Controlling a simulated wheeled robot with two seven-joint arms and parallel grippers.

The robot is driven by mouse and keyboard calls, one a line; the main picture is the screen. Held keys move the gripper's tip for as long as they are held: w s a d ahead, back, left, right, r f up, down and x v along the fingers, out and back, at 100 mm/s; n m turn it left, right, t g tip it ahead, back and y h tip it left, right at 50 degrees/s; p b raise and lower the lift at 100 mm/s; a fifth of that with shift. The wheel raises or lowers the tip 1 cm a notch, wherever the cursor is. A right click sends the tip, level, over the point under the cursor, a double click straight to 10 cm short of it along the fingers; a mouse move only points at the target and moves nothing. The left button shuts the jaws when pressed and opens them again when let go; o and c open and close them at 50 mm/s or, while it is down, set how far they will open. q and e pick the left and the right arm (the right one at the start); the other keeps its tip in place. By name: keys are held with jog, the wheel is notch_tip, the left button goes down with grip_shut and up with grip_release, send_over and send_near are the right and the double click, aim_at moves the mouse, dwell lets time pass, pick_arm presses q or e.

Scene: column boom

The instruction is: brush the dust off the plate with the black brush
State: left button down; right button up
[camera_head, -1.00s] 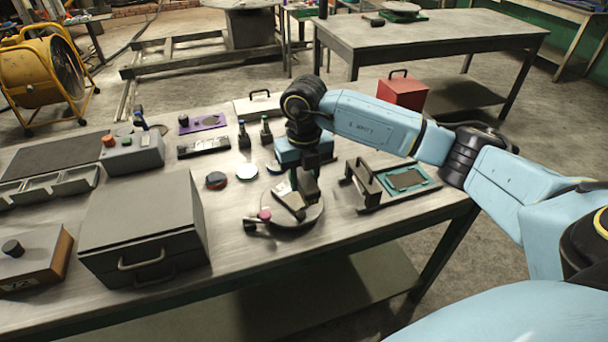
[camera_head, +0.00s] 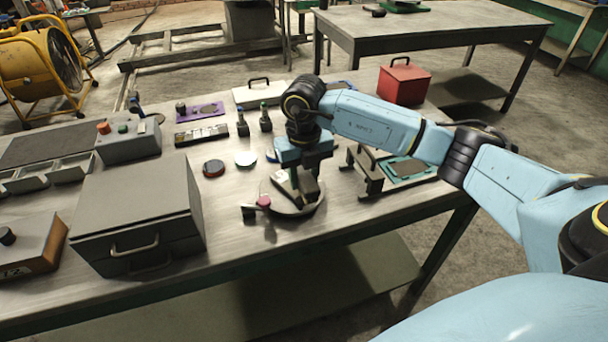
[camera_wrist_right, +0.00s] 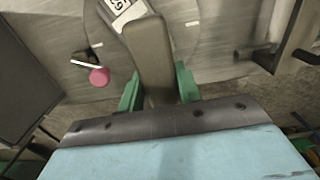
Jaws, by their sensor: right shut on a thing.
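The plate, a small piece with a white marked label (camera_wrist_right: 125,12), lies on a round grey disc (camera_wrist_right: 208,45) with a pink knob; it also shows in the head view (camera_head: 281,179). My right gripper (camera_head: 297,170) is over the disc, pointing down. Its green fingers (camera_wrist_right: 158,88) are shut on a dark grey-black block-like handle, which I take for the black brush (camera_wrist_right: 150,50); it also shows in the head view (camera_head: 308,187). The brush covers part of the plate. Its bristles are hidden, so I cannot tell whether they touch. My left gripper is out of view.
A grey lidded box (camera_head: 140,205) stands left of the disc. A dark handled bracket (camera_head: 368,172) and a teal-framed pad (camera_head: 406,169) are close on the right. A red box (camera_head: 403,84) stands at the back right. The table front between grey box and disc is clear.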

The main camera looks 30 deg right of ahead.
jog(key=shift+f, duration=0.4)
jog(key=shift+w+a+r+b, duration=0.15)
jog(key=shift+w+b, duration=0.25)
jog(key=shift+w, duration=0.35)
jog(key=shift+w+a+f+b, duration=0.1)
jog(key=shift+w+b, duration=0.3)
jog(key=shift+w, duration=0.35)
jog(key=shift+s+d+r+p, duration=0.15)
jog(key=shift+s+p, duration=0.45)
jog(key=shift+s, duration=0.2)
jog(key=shift+s+d, duration=0.1)
jog(key=shift+s, duration=0.6)
jog(key=shift+w, duration=0.1)
